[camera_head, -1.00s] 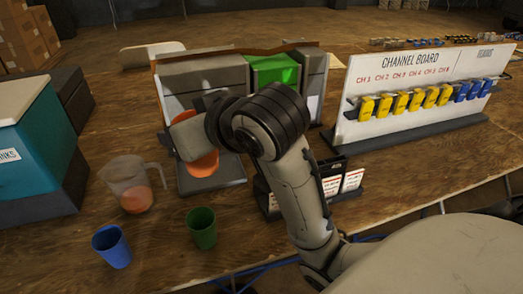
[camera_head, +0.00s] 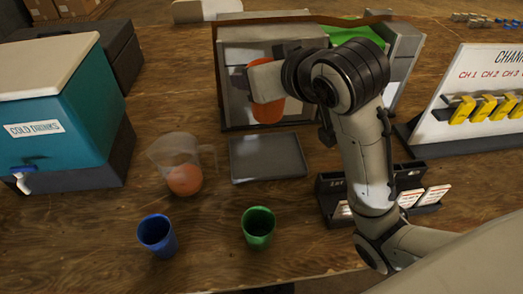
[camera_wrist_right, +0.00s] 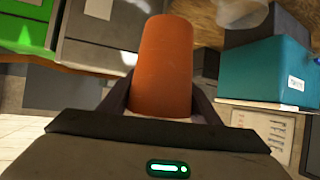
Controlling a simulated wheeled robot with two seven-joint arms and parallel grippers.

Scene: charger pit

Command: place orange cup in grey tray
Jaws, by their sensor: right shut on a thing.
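The orange cup (camera_head: 266,108) is held by my right gripper (camera_head: 262,90), in front of the grey cabinet in the head view. In the right wrist view the orange cup (camera_wrist_right: 165,65) sits between the two dark fingers of the right gripper (camera_wrist_right: 163,102), which is shut on it. The grey tray (camera_head: 268,158) lies flat and empty on the wooden table, just below the cup in the picture. The cup appears above and behind the tray's far edge; its exact height is hard to tell. My left gripper is in no view.
A clear pitcher (camera_head: 183,165) with orange contents stands left of the tray. A blue cup (camera_head: 158,236) and a green cup (camera_head: 258,228) stand in front. A teal drinks cooler (camera_head: 60,115) is at left. A card rack (camera_head: 335,190) and the channel board (camera_head: 470,95) are at right.

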